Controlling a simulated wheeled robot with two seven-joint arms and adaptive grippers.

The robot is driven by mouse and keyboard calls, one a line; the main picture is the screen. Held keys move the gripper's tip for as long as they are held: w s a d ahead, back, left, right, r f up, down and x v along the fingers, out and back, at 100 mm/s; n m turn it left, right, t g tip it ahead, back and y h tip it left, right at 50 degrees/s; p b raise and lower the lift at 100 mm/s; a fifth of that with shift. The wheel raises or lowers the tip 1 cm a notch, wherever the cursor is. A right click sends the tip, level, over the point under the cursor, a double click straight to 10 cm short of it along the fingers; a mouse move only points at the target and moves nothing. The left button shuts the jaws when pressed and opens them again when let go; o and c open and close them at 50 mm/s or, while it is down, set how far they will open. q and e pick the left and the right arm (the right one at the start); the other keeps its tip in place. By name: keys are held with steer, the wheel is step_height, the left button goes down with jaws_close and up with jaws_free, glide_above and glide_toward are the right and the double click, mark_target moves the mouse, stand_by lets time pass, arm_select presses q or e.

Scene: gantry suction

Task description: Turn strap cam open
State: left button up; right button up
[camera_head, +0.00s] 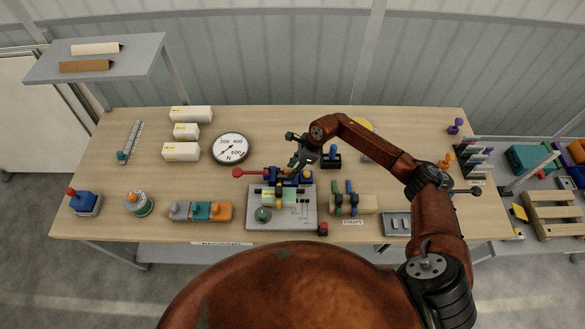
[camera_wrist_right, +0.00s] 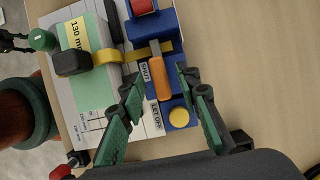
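A red ball-ended handle (camera_head: 237,173) sticks out left of the fixture. A round dial (camera_head: 231,149) and white boxes (camera_head: 181,151) stand farther left. Strap holders (camera_head: 352,203) and a grey switch plate (camera_head: 396,223) lie to the right. Bare table shows behind the fixture.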

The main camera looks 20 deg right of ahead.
steer(key=shift+c, duration=0.4)
jaws_close()
